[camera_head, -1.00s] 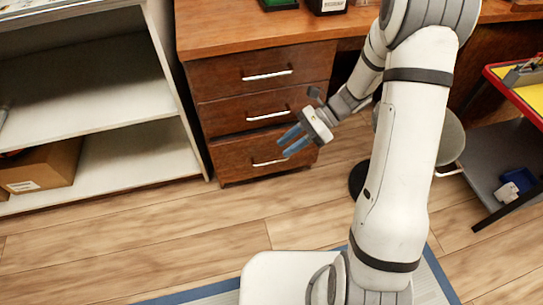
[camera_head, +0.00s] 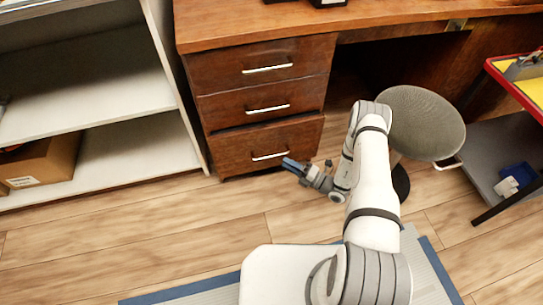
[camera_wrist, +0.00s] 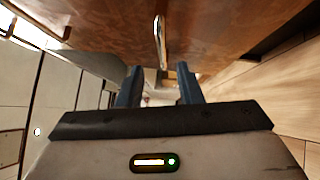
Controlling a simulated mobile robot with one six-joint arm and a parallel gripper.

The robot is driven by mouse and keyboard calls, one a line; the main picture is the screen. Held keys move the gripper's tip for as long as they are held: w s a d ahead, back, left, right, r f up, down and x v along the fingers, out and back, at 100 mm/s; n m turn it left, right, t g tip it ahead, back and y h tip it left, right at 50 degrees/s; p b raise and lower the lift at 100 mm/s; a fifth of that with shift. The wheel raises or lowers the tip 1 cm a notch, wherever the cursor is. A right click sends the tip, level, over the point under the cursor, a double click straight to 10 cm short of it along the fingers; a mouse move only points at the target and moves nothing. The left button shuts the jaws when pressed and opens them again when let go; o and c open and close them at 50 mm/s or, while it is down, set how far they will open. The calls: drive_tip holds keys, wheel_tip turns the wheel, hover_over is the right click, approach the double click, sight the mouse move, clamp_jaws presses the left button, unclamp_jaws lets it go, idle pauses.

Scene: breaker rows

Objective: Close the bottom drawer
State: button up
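The bottom drawer (camera_head: 240,152) is the lowest of the drawers on the left side of the wooden desk. A dark gap shows along its top edge, so its front appears to stand slightly out from the drawers above. It has a silver bar handle (camera_head: 270,156). My gripper (camera_head: 289,163) is low, in front of the drawer near the right end of the handle. In the wrist view, my gripper (camera_wrist: 160,84) has its two blue-grey fingers apart with nothing held between them. The handle (camera_wrist: 159,40) and reddish wood front (camera_wrist: 105,25) lie beyond the fingers; contact cannot be told.
The middle drawer (camera_head: 225,110) and top drawer (camera_head: 220,72) look shut. A white shelf unit (camera_head: 90,170) holding a cardboard box (camera_head: 50,160) stands left. A round stool (camera_head: 420,120) and a grey cart (camera_head: 500,150) stand right. The floor before the drawers is clear.

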sight(272, 156)
drive_tip(key=b+x, duration=0.1)
drive_tip(key=x, duration=0.3)
drive_tip(key=b+x, duration=0.1)
drive_tip(key=x, duration=0.2)
drive_tip(key=shift+w+a+f, duration=0.15)
drive_tip(key=shift+w+a, duration=0.05)
drive_tip(key=shift+a, duration=0.15)
clamp_jaws()
